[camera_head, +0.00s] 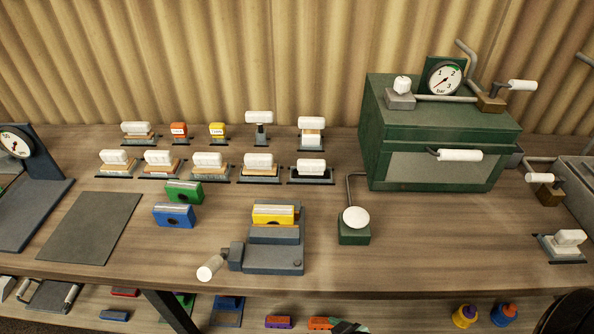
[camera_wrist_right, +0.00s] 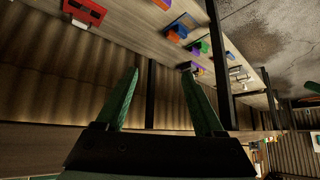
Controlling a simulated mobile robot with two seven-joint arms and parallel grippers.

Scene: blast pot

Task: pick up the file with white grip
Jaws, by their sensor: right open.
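Several white-gripped tools stand in two rows at the back of the bench. The back row has a white-topped block (camera_head: 139,129), an upright tool with a white crossbar (camera_head: 259,118) and a broad white-topped tool (camera_head: 311,128). The front row has several white-gripped blocks, among them one at the left (camera_head: 115,158) and one on a dark base at the right (camera_head: 311,168). I cannot tell which is the file. My right gripper (camera_wrist_right: 159,72) is open and empty, with two green fingers apart, away from these tools. My left gripper is not in view.
A vise (camera_head: 268,257) holds a yellow block (camera_head: 273,215). Green (camera_head: 184,192) and blue (camera_head: 174,216) blocks lie left of it. A green cabinet (camera_head: 440,135) with a gauge stands at the right. A lower shelf holds coloured items.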

